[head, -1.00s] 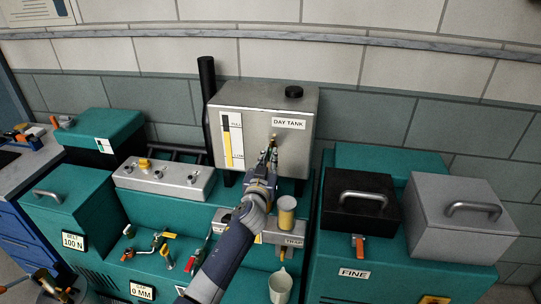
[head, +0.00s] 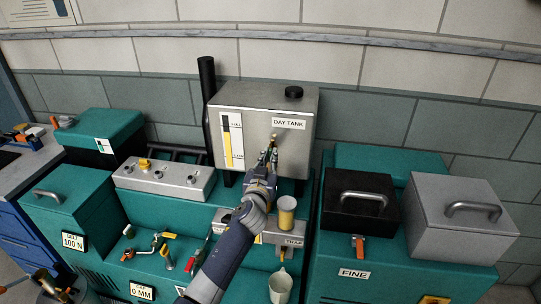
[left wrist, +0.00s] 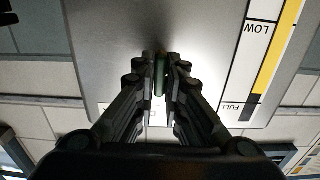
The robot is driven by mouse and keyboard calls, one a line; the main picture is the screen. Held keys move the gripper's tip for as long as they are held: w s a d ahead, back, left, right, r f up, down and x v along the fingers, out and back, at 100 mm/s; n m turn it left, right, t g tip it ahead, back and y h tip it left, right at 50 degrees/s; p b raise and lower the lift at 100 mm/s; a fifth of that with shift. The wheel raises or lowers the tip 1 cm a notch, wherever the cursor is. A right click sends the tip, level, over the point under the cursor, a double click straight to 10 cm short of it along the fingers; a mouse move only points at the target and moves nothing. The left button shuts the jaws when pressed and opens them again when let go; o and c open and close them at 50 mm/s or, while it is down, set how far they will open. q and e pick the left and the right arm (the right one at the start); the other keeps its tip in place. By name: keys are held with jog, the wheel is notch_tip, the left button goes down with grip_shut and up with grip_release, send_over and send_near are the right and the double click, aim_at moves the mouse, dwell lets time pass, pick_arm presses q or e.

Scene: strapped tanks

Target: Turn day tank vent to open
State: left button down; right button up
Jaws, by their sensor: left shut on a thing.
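The day tank (head: 300,150) is a grey metal box with a black cap, a level gauge and a DAY TANK label. Its vent (head: 274,136), a small brass-coloured fitting, sits on the front face below the label. My left gripper (head: 269,156) is at the tank's front, with its fingertips at the vent. In the left wrist view the fingers are shut on a thin dark green piece (left wrist: 160,72) in front of the tank face, seemingly the vent's handle. The fingers hide most of it, so its exact angle cannot be told. My right gripper is not in view.
A pale jug (head: 281,287) is lower down. A grey panel with knobs (head: 165,182) lies left of the tank. Black (head: 358,207) and grey (head: 463,217) handled boxes stand to the right.

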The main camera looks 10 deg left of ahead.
pick_arm(q)
jog(key=shift+n+b, duration=0.55)
jog(key=shift+n, duration=0.85)
jog(key=shift+n+b, duration=0.3)
jog(key=shift+n, duration=1.1)
jog(key=n, duration=0.2)
jog(key=shift+d+n, duration=0.15)
jog(key=shift+n, duration=0.25)
